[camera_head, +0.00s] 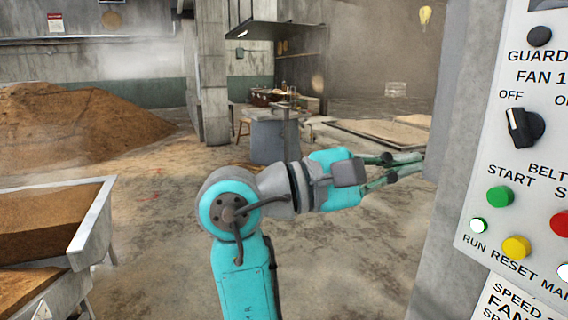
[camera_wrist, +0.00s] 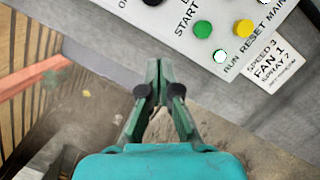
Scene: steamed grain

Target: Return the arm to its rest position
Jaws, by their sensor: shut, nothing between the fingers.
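My teal arm rises at the lower middle of the head view and bends to the right at its elbow. My gripper (camera_head: 418,162) reaches toward the grey pillar that carries the control panel (camera_head: 480,205). In the wrist view my gripper (camera_wrist: 159,66) has its green fingers together at the tips, with nothing between them. The fingertips point at the grey surface below the panel (camera_wrist: 190,8). They look close to it, but I cannot tell whether they touch.
The panel has a black selector (camera_head: 523,128), a green button (camera_head: 500,196) and a yellow button (camera_head: 516,246). A metal-sided grain bin (camera_head: 92,228) stands at the left. A brown grain heap (camera_head: 75,125) lies behind it. Concrete floor between is open.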

